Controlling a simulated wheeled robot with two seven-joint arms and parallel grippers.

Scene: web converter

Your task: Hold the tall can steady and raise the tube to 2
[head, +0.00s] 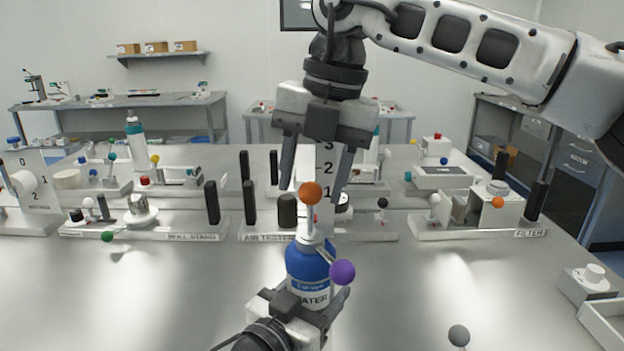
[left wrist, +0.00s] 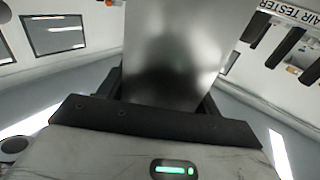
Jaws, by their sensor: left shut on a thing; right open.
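In the left wrist view a smooth grey surface (left wrist: 172,55) fills the space between the fingers. A pale tube (head: 312,219) rises from the can top, with an orange ball (head: 311,193) at its upper end. A purple ball (head: 342,271) sticks out at the can's right. My right gripper (head: 312,187) is open and points down, its fingertips on either side of the orange ball in this view.
A white board (head: 326,168) with 3, 2 and 1 stands behind the tube, partly hidden by my right gripper. The AIR TESTER base (head: 268,238) is behind the can. A grey ball (head: 459,336) is at front right.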

